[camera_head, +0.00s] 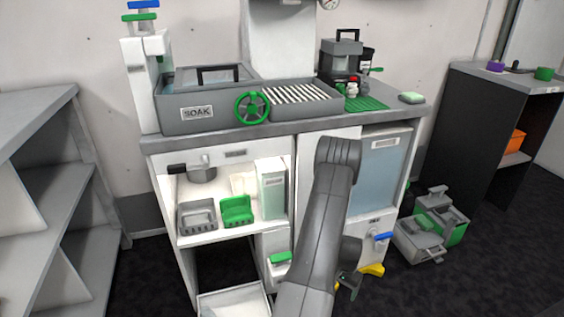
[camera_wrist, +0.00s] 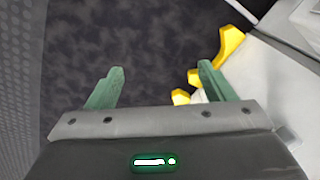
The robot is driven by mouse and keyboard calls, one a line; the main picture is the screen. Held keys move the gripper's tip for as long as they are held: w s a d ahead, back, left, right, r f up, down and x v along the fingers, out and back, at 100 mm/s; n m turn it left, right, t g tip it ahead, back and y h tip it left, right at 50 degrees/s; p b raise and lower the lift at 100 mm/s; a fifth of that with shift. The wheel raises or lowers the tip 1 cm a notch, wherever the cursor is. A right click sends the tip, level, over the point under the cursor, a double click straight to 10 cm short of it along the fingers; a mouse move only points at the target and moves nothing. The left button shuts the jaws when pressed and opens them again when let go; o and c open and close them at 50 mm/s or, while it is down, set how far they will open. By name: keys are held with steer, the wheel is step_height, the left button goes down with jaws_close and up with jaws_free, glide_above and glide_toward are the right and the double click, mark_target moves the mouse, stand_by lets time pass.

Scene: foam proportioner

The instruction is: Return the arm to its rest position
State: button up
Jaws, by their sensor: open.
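My gripper (camera_wrist: 161,85) shows in the wrist view with its two green fingers spread wide and nothing between them. It points down toward the dark carpet (camera_wrist: 150,40). In the head view my grey arm rises in front of the cabinet (camera_head: 325,150) and bends back down on its right side. The gripper end (camera_head: 347,284) is low there, partly hidden behind the arm, near the cabinet's lower right front.
Yellow parts (camera_wrist: 231,42) stick out at the cabinet's foot, close to the right finger. A blue-handled tap (camera_head: 383,237) is on the cabinet front. Grey and green cases (camera_head: 425,240) stand on the floor to the right. An open drawer (camera_head: 233,302) juts out at lower left.

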steer(key=w+a+r+n, duration=0.1)
steer(key=w+a+r, duration=0.2)
steer(key=r, duration=0.4)
steer(key=shift+w+a+n, duration=0.4)
steer(key=shift+a, duration=0.3)
steer(key=shift+s, duration=0.15)
